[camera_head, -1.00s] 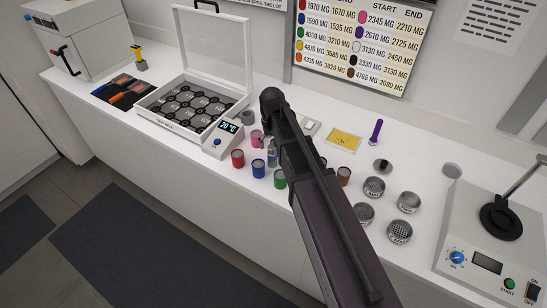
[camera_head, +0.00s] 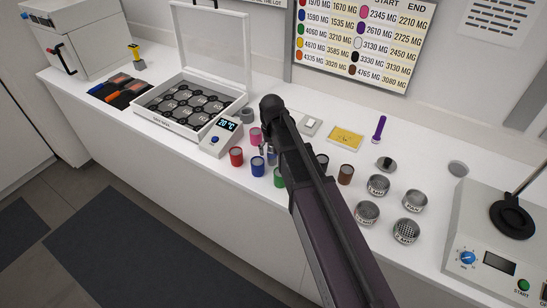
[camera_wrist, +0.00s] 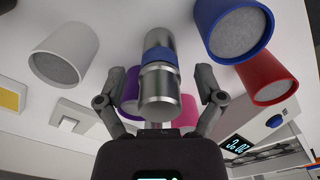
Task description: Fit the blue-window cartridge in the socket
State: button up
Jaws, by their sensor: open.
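The cartridge, a silver cylinder with a blue band (camera_wrist: 160,88), stands between the fingers of my gripper (camera_wrist: 161,84) in the wrist view. My gripper is open, with a finger on either side and visible gaps to the cartridge. In the head view my gripper (camera_head: 265,149) is low among the jars, and my arm hides most of it and of the cartridge.
Close around are a red jar (camera_head: 236,156), a blue jar (camera_head: 257,166), a green jar (camera_head: 280,178) and a pink jar (camera_head: 255,136). A display unit (camera_head: 221,136) and lidded case (camera_head: 190,104) stand left. Metal sieves (camera_head: 378,185) stand right.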

jog(key=shift+c, duration=0.2)
dwell(0.4)
grip_shut()
